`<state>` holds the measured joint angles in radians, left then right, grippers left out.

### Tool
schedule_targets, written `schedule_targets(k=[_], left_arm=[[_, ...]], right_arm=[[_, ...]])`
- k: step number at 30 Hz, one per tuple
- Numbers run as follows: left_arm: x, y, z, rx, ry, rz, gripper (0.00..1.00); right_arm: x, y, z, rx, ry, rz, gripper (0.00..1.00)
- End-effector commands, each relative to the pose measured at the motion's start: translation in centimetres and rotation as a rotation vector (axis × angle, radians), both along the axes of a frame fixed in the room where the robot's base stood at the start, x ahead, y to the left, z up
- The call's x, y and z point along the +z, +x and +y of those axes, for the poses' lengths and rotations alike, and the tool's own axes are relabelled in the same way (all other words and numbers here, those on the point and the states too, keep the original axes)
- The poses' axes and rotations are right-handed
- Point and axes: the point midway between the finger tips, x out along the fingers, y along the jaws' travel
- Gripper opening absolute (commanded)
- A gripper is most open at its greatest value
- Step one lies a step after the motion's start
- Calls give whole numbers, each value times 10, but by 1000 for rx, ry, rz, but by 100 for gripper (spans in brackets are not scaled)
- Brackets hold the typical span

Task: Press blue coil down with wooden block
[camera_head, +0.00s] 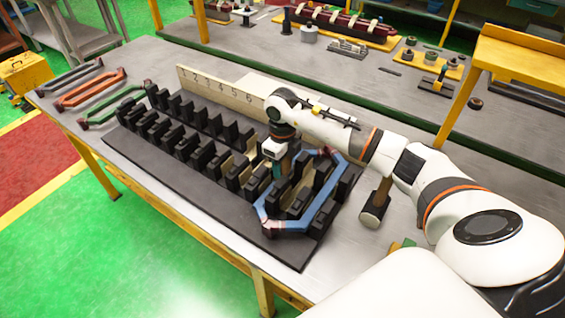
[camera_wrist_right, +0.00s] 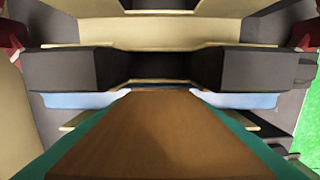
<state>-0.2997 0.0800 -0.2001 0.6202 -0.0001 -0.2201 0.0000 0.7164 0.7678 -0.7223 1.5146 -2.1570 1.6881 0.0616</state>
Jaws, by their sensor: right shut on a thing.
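The blue coil (camera_head: 264,210) is a long six-sided loop lying around black blocks at the right end of the slotted black fixture (camera_head: 150,165). My right gripper (camera_head: 277,172) is over the fixture at the coil's left long side. It is shut on the wooden block, a brown piece (camera_wrist_right: 160,135) between teal fingers in the right wrist view. There the blue coil (camera_wrist_right: 245,100) shows as blue strips on both sides of the block's far end, partly behind dark blocks. Whether block and coil touch I cannot tell. My left gripper is not in view.
A numbered board (camera_head: 215,88) stands behind the fixture. A yellow shelf (camera_head: 520,60) rises at right.

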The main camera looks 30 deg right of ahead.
Motion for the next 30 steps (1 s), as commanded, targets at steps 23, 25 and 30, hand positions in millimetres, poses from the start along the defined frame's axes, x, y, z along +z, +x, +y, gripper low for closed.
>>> schedule_targets(k=[23,25,30], left_arm=[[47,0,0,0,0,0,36],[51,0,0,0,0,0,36],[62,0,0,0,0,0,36]], right_arm=[[72,1,0,0,-1,-3,7],[79,1,0,0,-1,-3,7],[97,1,0,0,0,-2,7]])
